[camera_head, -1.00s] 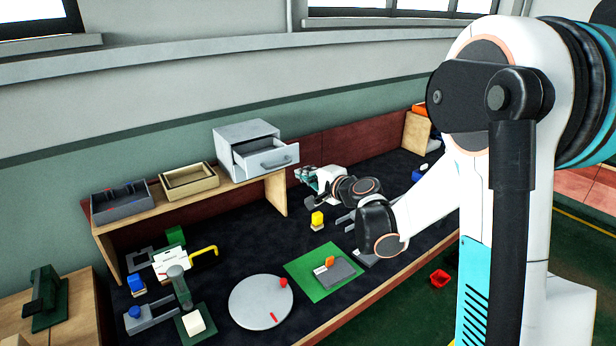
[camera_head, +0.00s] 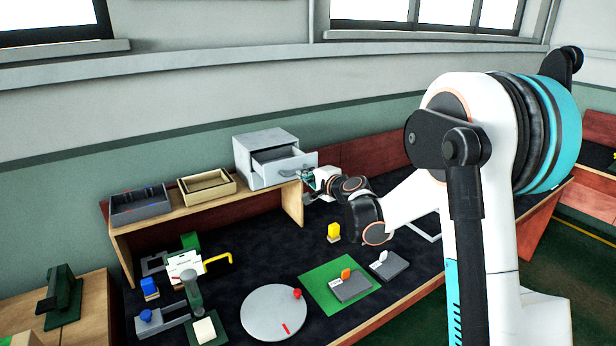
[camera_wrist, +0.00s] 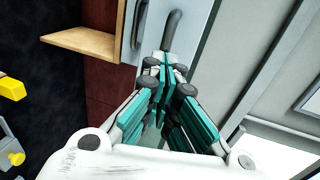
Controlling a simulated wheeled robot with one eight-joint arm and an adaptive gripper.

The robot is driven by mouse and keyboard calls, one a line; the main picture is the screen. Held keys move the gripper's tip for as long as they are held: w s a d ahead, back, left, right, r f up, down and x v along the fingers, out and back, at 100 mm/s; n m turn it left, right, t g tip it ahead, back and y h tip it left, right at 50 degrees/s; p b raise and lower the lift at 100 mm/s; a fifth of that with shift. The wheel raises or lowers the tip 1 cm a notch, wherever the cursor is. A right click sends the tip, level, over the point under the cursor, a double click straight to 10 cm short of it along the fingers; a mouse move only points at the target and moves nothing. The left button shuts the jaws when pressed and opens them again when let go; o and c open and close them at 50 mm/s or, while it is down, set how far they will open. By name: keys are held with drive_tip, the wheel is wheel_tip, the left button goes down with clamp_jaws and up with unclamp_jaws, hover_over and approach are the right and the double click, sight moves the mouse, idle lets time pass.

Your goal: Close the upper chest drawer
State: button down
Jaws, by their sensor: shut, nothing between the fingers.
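The light grey chest (camera_head: 258,150) stands on the right end of the wooden shelf. Its upper drawer (camera_head: 273,155) is pulled out, and its open inside shows. My gripper (camera_head: 305,174) is beside the right part of the drawer front in the head view. In the wrist view, my gripper (camera_wrist: 164,60) is shut and empty, its fingertips pointing at the drawer's grey handle (camera_wrist: 173,28). The tips overlap the handle's near end in the picture; I cannot tell whether they touch it. A second handle (camera_wrist: 138,22) shows left of it.
The wooden shelf (camera_head: 245,205) also carries a beige tray (camera_head: 207,187) and a dark grey tray (camera_head: 140,205). The dark table below holds a yellow piece (camera_head: 334,231), a green mat (camera_head: 322,293) and a round grey disc (camera_head: 262,312). The shelf edge (camera_wrist: 80,42) is near my gripper.

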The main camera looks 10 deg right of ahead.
sight(288, 160)
drive_tip(key=shift+w, duration=0.1)
drive_tip(key=x, duration=0.4)
drive_tip(key=r+x, duration=0.1)
drive_tip(key=x, duration=0.3)
drive_tip(key=r+x, duration=0.1)
drive_tip(key=x, duration=0.3)
drive_tip(key=shift+w+a+r+p, duration=0.15)
drive_tip(key=shift+a+r+p, duration=0.05)
drive_tip(key=shift+p, duration=0.15)
